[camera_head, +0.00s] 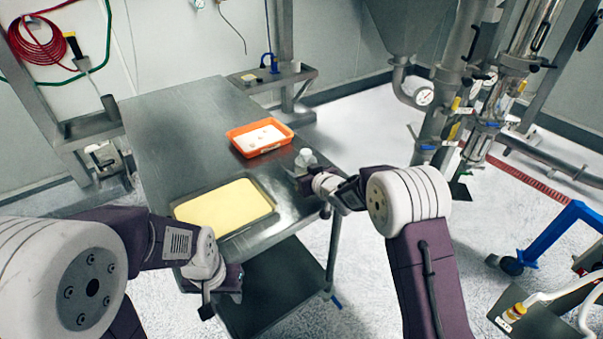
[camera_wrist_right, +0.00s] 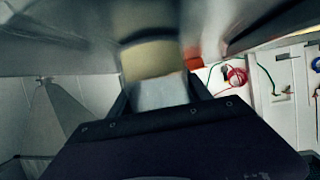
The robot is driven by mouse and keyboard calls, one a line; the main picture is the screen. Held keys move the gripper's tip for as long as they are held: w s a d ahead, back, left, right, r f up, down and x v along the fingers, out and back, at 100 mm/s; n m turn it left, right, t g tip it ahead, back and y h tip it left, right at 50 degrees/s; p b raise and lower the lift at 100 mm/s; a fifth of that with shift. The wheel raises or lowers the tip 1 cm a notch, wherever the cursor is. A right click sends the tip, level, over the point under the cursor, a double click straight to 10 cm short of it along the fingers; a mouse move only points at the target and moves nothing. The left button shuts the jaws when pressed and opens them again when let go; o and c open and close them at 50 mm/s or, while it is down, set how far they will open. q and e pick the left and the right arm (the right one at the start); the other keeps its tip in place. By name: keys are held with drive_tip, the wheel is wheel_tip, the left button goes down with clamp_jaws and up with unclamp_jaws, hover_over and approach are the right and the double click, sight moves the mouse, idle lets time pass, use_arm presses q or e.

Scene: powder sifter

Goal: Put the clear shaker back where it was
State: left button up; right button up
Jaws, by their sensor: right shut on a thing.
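The clear shaker (camera_head: 306,157), small and pale, is near the right edge of the steel table, to the right of the orange tray. My right gripper (camera_head: 303,174) is at the shaker and shut on it. Whether the shaker touches the table top is not clear. In the right wrist view a pale, blurred shape (camera_wrist_right: 160,92) shows just beyond the dark gripper body; it looks like the shaker, but details are lost. My left gripper (camera_head: 210,300) hangs low by the table's front left edge, apart from the shaker; its fingers are too unclear to judge.
The steel table (camera_head: 165,130) carries an orange tray (camera_head: 236,149) with white contents and a metal tray (camera_head: 272,203) of yellow powder at the front. The table's left and back parts are bare. Steel pipework (camera_head: 440,130) stands at right, a blue frame (camera_head: 555,235) on the floor.

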drive_tip(key=shift+f, duration=0.1)
drive_tip(key=o, duration=1.5)
drive_tip(key=shift+r, duration=0.25)
drive_tip(key=shift+s+d, duration=0.25)
drive_tip(key=shift+s, duration=0.1)
drive_tip(key=v, duration=1.1)
drive_tip(key=shift+s, duration=0.15)
drive_tip(key=shift+d, duration=0.15)
